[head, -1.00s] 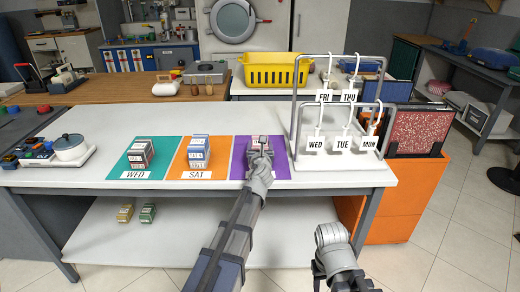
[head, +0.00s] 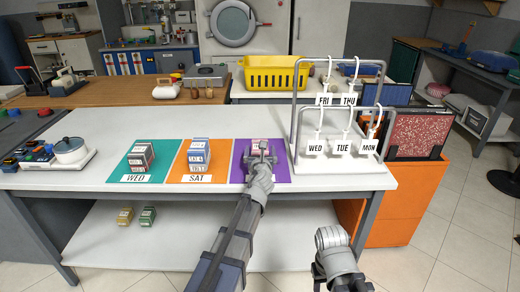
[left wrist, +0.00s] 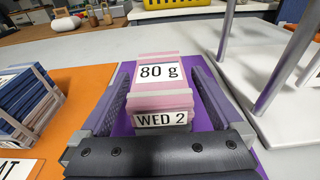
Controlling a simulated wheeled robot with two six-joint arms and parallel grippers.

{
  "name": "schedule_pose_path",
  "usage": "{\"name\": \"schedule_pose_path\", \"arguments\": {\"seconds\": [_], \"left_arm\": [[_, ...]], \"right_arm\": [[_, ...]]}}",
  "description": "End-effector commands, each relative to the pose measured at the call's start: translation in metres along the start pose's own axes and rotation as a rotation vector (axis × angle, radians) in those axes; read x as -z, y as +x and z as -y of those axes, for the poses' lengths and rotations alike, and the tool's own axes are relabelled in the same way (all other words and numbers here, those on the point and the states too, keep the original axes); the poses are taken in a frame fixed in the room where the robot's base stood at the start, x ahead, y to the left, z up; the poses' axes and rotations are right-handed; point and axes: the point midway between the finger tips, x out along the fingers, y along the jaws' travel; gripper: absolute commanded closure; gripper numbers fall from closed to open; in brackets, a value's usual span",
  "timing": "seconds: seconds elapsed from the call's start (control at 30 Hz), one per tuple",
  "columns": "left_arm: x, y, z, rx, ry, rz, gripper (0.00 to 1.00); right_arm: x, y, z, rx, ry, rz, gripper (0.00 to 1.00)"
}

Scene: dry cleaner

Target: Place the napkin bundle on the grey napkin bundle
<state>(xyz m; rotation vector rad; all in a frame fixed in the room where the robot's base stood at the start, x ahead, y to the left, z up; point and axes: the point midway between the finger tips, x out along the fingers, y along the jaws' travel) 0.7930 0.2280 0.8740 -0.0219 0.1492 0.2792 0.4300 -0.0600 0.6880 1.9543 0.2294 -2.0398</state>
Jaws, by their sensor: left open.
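A pink napkin bundle (left wrist: 160,100) lies on the purple mat (head: 240,173), with tags reading "80 g" on top and "WED 2" in front. My left gripper (head: 261,158) is open, with one finger on each side of this bundle in the left wrist view (left wrist: 160,112). I cannot tell whether the fingers touch it. A greyish, dark-red-banded bundle stack (head: 139,157) stands on the teal WED mat (head: 115,173); I cannot make out a plainly grey bundle. A blue and white stack (head: 198,153) stands on the orange SAT mat (head: 180,168). My right arm's end (head: 335,245) hangs before the table; its jaws are unclear.
A grey rail rack (head: 294,95) with hanging day tags stands right of the purple mat. A yellow basket (head: 272,75) stands behind. Yellow (head: 125,216) and green (head: 148,216) bundles lie on the lower shelf.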

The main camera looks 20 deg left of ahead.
Motion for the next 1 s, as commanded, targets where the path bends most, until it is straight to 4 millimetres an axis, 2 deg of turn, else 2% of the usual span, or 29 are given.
{"name": "schedule_pose_path", "arguments": {"seconds": [0.03, 0.3, 0.5, 0.87, 0.93, 1.0], "left_arm": [[-0.001, -0.012, -0.001, 0.001, 0.000, 0.000, 0.00], [-0.001, -0.068, -0.001, 0.001, 0.000, 0.000, 0.00], [-0.001, -0.100, -0.001, 0.000, 0.000, 0.000, 0.00], [0.001, -0.105, 0.000, -0.003, -0.009, -0.003, 0.00], [0.005, -0.107, -0.001, -0.017, -0.068, -0.020, 0.00], [0.015, -0.111, -0.003, -0.055, -0.201, -0.059, 0.00]], "right_arm": [[0.000, -0.002, 0.000, 0.000, 0.000, 0.000, 0.50], [-0.001, -0.011, -0.001, 0.000, 0.000, 0.000, 0.50], [-0.001, -0.015, -0.002, 0.000, 0.000, 0.000, 0.50], [-0.001, -0.015, -0.002, 0.000, 0.000, 0.000, 0.50], [-0.001, -0.015, -0.002, 0.000, 0.000, 0.000, 0.50], [-0.001, -0.015, -0.002, 0.000, 0.000, 0.000, 0.50]]}}
